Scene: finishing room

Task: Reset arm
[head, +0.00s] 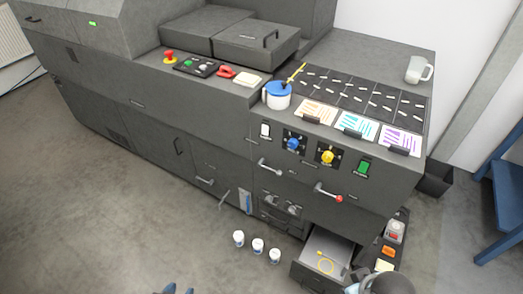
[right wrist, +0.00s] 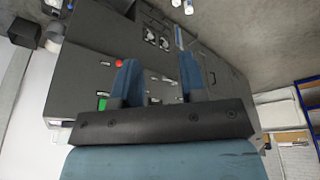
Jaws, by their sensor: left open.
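My left gripper (head: 178,290) shows only as blue fingertips at the bottom edge of the head view. It is open and apart from the machine, over the floor. My right gripper (right wrist: 158,68) shows in the right wrist view with its two blue fingers spread and nothing visible between them. It points towards the front of the grey machine (head: 150,130); I cannot tell how far away that is. A rounded grey part at the bottom right of the head view may be my right arm.
An open drawer (head: 328,247) juts out low at the machine's right end. Three small white jars (head: 258,246) stand on the floor. A blue stand (head: 503,195) is at the far right. Floor at left is clear.

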